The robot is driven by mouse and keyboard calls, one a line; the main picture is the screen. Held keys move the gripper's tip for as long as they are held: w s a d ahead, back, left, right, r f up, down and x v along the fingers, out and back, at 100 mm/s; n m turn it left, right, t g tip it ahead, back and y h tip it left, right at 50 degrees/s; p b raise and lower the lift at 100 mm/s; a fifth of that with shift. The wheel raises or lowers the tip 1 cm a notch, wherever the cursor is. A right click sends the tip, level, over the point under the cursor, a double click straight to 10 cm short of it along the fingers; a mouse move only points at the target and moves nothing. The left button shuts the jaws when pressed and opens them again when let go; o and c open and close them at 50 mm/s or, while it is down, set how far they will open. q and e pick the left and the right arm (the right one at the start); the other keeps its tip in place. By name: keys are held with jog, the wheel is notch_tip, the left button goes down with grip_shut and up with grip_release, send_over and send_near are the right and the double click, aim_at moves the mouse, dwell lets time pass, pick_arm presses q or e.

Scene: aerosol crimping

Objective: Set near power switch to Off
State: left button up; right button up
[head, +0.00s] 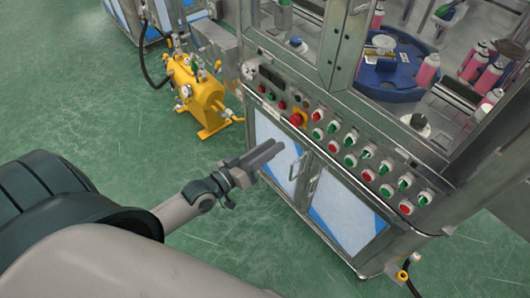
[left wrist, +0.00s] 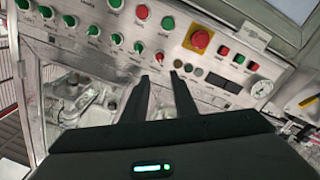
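I cannot read the labels, so I cannot tell which knob is the near power switch. My left gripper (head: 280,147) is in front of the cabinet door, below the panel. Its two fingers (left wrist: 162,76) are apart, with nothing between them, pointing at the panel and touching no switch. My right gripper is not in view.
Cabinet doors (head: 345,220) with metal handles are below the panel. A yellow pump unit (head: 196,95) stands on the green floor left of the machine. Pink cans (head: 428,70) and a blue turntable (head: 385,60) are behind the frame.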

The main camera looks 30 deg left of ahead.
pick_arm(q)
jog(key=shift+v, duration=0.9)
jog(key=s+a+f+m+g+y, duration=0.1)
jog(key=s+a+f+g+y, duration=0.2)
jog(key=f, duration=1)
jog(key=s+f+g, duration=0.2)
jog(key=s+f, duration=0.3)
jog(key=f, duration=0.8)
jog(key=s+a+f+m+g+y, duration=0.1)
jog(key=s+a+f+g+y, duration=0.3)
jog(key=f, duration=0.9)
jog(key=s+d+f+m+g, duration=0.1)
jog(key=s+d+f+g, duration=0.1)
jog(key=s+f, duration=0.4)
jog(key=s+d+f+g, duration=0.2)
jog(key=s+f, duration=0.4)
jog(key=s, duration=0.8)
jog(key=s+d+f+m+g, duration=0.1)
jog(key=s+d+f+g, duration=0.2)
jog(key=s+f, duration=0.3)
jog(key=s, duration=0.4)
jog(key=shift+s+m+h, duration=0.3)
jog(key=shift+s+h, duration=0.05)
jog(key=shift+h, duration=0.05)
